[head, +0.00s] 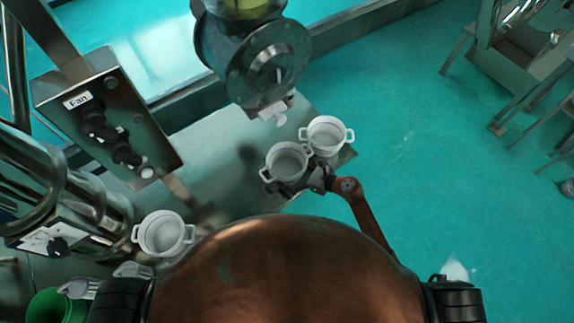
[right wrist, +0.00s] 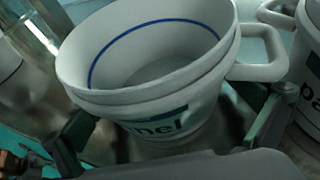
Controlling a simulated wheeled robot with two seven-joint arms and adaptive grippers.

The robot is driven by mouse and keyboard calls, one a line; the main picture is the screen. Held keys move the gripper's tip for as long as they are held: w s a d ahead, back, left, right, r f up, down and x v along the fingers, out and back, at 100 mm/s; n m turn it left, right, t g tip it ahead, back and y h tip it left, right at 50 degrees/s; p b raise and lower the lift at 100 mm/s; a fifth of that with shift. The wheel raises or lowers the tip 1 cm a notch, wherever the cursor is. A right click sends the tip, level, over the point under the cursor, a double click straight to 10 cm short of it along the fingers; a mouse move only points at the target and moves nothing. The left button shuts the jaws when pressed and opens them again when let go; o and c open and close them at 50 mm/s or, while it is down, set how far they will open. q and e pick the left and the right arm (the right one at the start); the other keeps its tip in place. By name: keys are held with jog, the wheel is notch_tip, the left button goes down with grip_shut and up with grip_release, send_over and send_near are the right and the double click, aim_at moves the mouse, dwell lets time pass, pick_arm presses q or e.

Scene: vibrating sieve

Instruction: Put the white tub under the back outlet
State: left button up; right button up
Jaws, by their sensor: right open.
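A white two-handled tub (head: 287,161) stands on the metal platform. A second white tub (head: 326,135) is right beside it, and a third (head: 163,233) stands at the lower left. My right gripper (head: 305,182) is open at the near side of the first tub. In the right wrist view, a white tub (right wrist: 150,60) with a blue inner ring and dark green label sits between the spread fingers. The neighbouring tub (right wrist: 309,70) is at the right edge. A metal flanged outlet (head: 275,70) hangs above the platform; I cannot tell whether it is the back one.
A control box labelled Fan (head: 108,118) and metal pipework (head: 60,205) stand at the left. A green container (head: 57,306) is at the lower left. The metal platform (head: 215,160) has bare room left of the paired tubs. Metal frames stand at the upper right.

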jog(key=shift+c, duration=0.4)
jog(key=c, duration=1)
jog(key=shift+r, duration=0.1)
